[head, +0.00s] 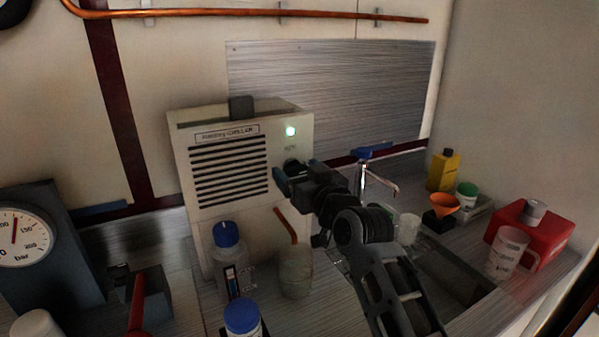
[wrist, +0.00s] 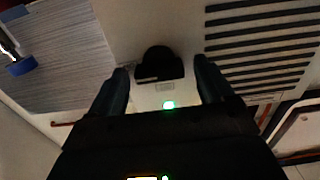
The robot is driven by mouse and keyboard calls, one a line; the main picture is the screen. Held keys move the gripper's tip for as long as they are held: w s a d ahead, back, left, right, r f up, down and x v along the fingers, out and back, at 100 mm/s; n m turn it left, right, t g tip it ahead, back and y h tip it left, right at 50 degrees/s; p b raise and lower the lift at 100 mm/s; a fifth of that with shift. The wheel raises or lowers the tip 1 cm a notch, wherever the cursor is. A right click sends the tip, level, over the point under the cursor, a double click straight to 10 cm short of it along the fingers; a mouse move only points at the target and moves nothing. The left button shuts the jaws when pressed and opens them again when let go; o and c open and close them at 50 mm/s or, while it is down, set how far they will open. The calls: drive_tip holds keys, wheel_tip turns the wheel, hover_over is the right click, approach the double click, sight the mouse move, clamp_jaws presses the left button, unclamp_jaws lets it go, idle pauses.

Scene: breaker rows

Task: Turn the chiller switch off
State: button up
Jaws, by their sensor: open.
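The chiller (head: 180,150) is a cream box with dark vent slats and a name label on its front. A green lamp (head: 290,131) glows at its upper right; it also shows in the wrist view (wrist: 168,104). Below the lamp is the black switch knob (head: 291,164), partly hidden by my gripper in the head view. My gripper (head: 298,174) is open and empty in front of it. In the wrist view the knob (wrist: 160,63) lies between the two spread fingers, with gaps on both sides. Whether the fingers reach its depth is unclear.
A blue-capped bottle (head: 227,260) and a clear beaker (head: 296,272) stand before the chiller, below my arm. A tap with a blue handle (head: 371,153) stands right of my gripper. A gauge (head: 22,238) is at left. A red box (head: 535,232) is at right.

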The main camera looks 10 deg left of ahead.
drive_tip(key=c, duration=1)
drive_tip(key=shift+c, duration=0.2)
